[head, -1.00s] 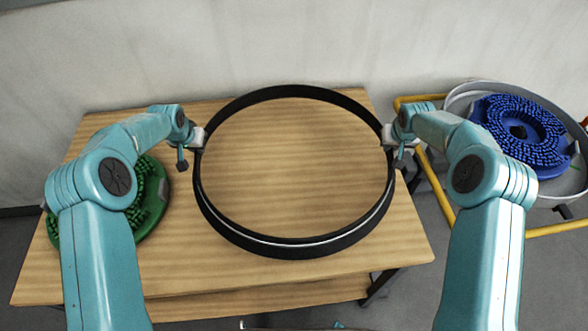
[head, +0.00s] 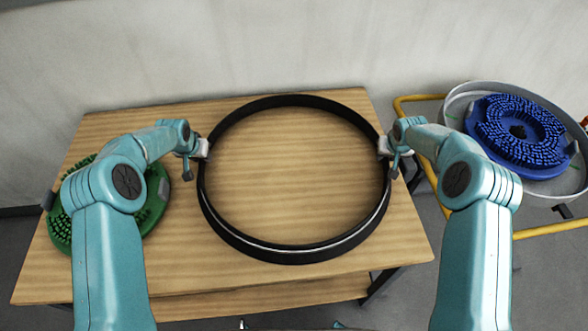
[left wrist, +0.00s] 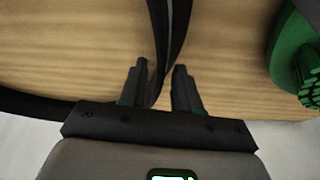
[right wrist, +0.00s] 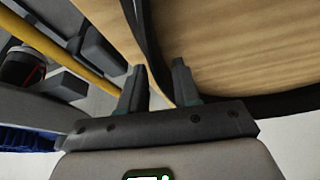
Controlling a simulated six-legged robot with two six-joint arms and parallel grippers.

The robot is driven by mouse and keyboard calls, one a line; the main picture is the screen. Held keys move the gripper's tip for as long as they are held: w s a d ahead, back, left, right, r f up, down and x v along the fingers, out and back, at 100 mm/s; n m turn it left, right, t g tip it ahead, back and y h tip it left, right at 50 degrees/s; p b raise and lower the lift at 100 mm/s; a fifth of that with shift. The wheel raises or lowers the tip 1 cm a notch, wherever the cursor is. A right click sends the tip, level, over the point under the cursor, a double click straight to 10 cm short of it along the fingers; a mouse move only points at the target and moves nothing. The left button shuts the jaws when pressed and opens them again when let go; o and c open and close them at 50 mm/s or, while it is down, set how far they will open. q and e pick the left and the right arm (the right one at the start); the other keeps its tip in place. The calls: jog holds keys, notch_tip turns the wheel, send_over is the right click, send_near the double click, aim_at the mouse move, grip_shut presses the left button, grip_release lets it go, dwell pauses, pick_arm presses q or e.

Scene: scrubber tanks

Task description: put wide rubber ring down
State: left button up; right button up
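The wide rubber ring (head: 291,254) is a large black hoop with a thin light line along its near side. It lies level over the middle of the wooden table and looks to rest on it. My left gripper (head: 203,148) is at the ring's left side and my right gripper (head: 384,147) at its right side. In the left wrist view the ring wall (left wrist: 173,35) passes between parted fingers (left wrist: 160,72). In the right wrist view the wall (right wrist: 150,45) also runs between parted fingers (right wrist: 160,75). Both grippers look open around the wall.
A green brush disc (head: 152,208) lies on the table's left, under my left arm. The wooden table (head: 400,235) is bare inside the ring. At right, a yellow-railed frame (head: 540,232) holds a grey round tank (head: 465,95) with a blue brush disc (head: 495,120).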

pick_arm(q)
jog(key=shift+r, duration=0.15)
dwell(0.3)
jog(key=shift+s+a+r, duration=0.1)
jog(key=shift+r, duration=0.25)
pick_arm(e)
jog(key=shift+r, duration=0.15)
pick_arm(q)
jog(key=v, duration=1.1)
pick_arm(e)
jog(key=v, duration=1.1)
jog(key=shift+s+r, duration=0.2)
jog(key=shift+r, duration=0.15)
pick_arm(q)
jog(key=shift+s, duration=0.15)
pick_arm(e)
jog(key=shift+s, duration=0.1)
